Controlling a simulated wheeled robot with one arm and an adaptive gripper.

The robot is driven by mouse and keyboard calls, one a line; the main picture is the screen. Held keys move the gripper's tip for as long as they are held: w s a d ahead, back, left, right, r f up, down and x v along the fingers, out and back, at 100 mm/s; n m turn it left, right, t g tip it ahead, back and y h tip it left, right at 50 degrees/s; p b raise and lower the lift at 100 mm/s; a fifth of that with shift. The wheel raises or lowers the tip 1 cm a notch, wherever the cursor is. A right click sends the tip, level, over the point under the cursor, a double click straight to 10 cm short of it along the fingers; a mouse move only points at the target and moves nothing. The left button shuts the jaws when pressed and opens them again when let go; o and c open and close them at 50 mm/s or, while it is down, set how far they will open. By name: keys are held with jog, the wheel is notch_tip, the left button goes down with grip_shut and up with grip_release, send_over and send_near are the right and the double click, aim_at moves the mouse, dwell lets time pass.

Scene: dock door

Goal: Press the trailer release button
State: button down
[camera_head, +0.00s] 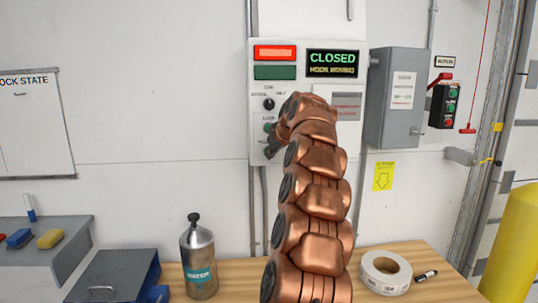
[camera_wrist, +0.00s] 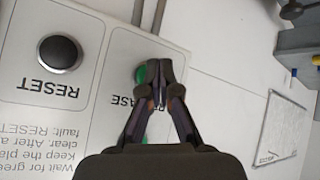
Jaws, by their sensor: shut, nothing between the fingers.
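The white control panel (camera_head: 290,88) is on the wall behind my arm. In the head view my gripper (camera_head: 270,150) is at the panel's lower left, just below a green button (camera_head: 267,127). A black RESET button (camera_wrist: 60,53) is apart from the fingertips.
The panel has a lit red lamp (camera_head: 275,52), a dark green lamp (camera_head: 275,72) and a display (camera_head: 333,63) reading CLOSED. A grey box (camera_head: 388,120) is to the right. A metal bottle (camera_head: 199,260) and a tape roll (camera_head: 372,275) stand on the wooden bench below.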

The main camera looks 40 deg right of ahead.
jog(key=shift+s+a+b, duration=0.35)
jog(key=shift+s, duration=0.1)
jog(key=s+a+b, duration=0.1)
jog(key=s+b, duration=0.1)
jog(key=s+a+b, duration=0.2)
dwell(0.7)
